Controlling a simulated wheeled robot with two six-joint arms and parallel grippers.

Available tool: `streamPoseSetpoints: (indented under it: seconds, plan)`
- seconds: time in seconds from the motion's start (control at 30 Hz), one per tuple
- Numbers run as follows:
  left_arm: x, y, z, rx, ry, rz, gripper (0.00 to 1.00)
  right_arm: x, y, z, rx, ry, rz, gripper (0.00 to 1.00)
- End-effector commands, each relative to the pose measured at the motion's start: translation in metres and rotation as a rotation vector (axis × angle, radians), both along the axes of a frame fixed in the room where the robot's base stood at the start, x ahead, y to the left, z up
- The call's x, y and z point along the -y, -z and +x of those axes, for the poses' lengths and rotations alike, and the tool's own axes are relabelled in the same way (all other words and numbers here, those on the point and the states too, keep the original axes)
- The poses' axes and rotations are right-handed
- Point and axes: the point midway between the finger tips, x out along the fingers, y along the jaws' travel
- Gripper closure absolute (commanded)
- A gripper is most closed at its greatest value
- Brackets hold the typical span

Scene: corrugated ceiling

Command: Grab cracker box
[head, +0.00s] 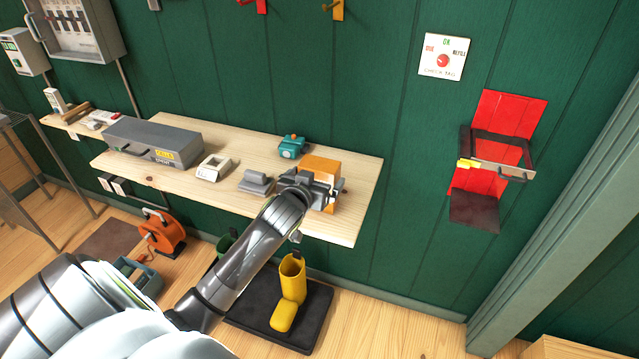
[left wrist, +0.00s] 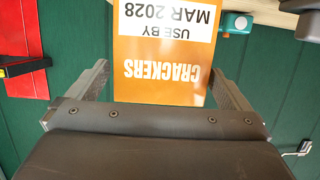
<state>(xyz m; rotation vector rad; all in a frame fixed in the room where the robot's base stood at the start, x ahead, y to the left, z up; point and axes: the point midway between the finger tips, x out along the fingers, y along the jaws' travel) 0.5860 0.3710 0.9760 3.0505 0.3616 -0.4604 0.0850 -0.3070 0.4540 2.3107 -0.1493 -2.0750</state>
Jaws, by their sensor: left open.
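The cracker box (head: 319,168) is orange and stands near the right end of the wooden shelf. In the left wrist view the cracker box (left wrist: 165,68) shows the word CRACKERS and a white USE BY label, upside down. My left gripper (head: 322,190) is at the front of the box. In the left wrist view my left gripper (left wrist: 165,90) is open, with one finger on each side of the box. A small gap shows beside the left finger; I cannot tell whether the right finger touches. My right gripper is not in view.
On the shelf (head: 355,200) a teal item (head: 291,147) stands behind and left of the box. A grey item (head: 256,182), a cream item (head: 214,168) and a grey case (head: 152,141) lie further left. A red wall panel (head: 505,120) hangs at right.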

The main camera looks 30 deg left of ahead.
Motion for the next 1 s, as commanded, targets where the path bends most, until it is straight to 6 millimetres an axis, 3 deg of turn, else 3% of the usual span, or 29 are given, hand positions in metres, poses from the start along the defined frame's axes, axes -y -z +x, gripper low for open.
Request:
streamPoseSetpoints:
  seconds: [0.23,0.57,0.93,1.0]
  plan:
    - [-0.007,0.009,0.024,-0.001,0.000,0.000,0.00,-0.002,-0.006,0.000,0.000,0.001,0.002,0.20]
    - [-0.008,0.011,0.029,0.000,0.001,0.000,0.00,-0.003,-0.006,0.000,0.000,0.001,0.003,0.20]
    - [-0.008,0.011,0.029,0.000,0.001,0.001,0.45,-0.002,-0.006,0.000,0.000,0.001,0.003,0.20]
    - [-0.008,0.010,0.029,0.003,0.002,0.001,0.45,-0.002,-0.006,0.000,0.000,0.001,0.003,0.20]
